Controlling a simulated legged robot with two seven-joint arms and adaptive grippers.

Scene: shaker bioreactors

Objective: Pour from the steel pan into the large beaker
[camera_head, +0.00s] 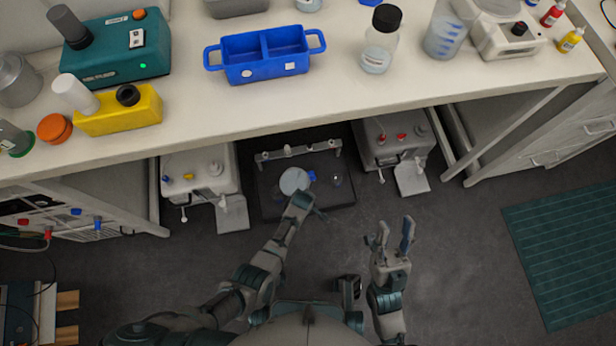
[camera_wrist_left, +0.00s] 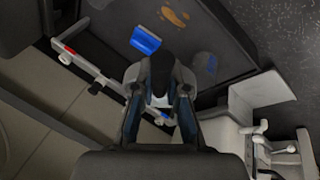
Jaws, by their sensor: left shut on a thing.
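My left gripper (camera_head: 301,198) reaches over the dark low platform under the bench. Its fingers (camera_wrist_left: 160,105) are shut on a dark, handle-like piece (camera_wrist_left: 160,75) in the left wrist view. A round grey disc (camera_head: 293,180), which looks like the steel pan from above, lies right at this gripper's tip. Most of the pan's handle is hidden. A clear beaker with blue markings (camera_head: 445,35), likely the large beaker, stands upright on the bench at the right. My right gripper (camera_head: 395,230) is open and empty above the floor.
A blue bin (camera_head: 265,55) and capped bottle (camera_head: 380,45) stand on the bench (camera_head: 330,92) above.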

